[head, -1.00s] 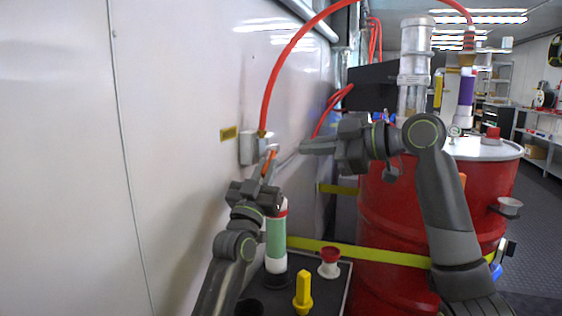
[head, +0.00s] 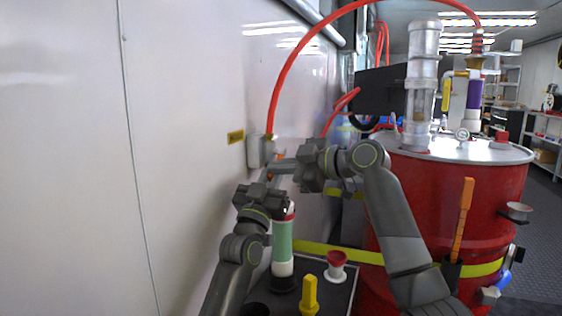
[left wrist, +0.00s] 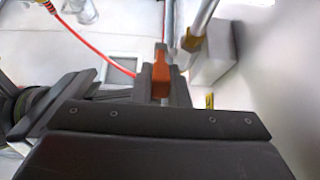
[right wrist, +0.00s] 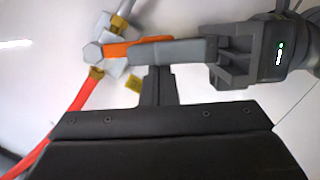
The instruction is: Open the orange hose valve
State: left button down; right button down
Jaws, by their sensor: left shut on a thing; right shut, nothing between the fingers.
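The orange valve handle (right wrist: 125,48) shows in the right wrist view beside a metal valve body with brass fittings (right wrist: 97,72) and the red hose (right wrist: 60,122). My left gripper (left wrist: 160,78) is shut on the handle, whose orange end (left wrist: 160,62) shows between its fingers in the left wrist view. In the head view the handle (head: 278,157) is mostly hidden by my grippers. My right gripper (right wrist: 158,76) is shut and empty, with its tips close beside the left gripper's fingers; I cannot tell if they touch. In the head view the right gripper (head: 283,168) is just right of the handle.
The white wall (head: 185,150) is close behind the valve. Below stands a green and white cylinder (head: 282,245) on a dark cart, with a yellow handle (head: 309,293) and a red-topped knob (head: 336,262). A large red drum (head: 400,200) stands at right.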

pick_arm(q)
jog(key=shift+r, duration=0.3)
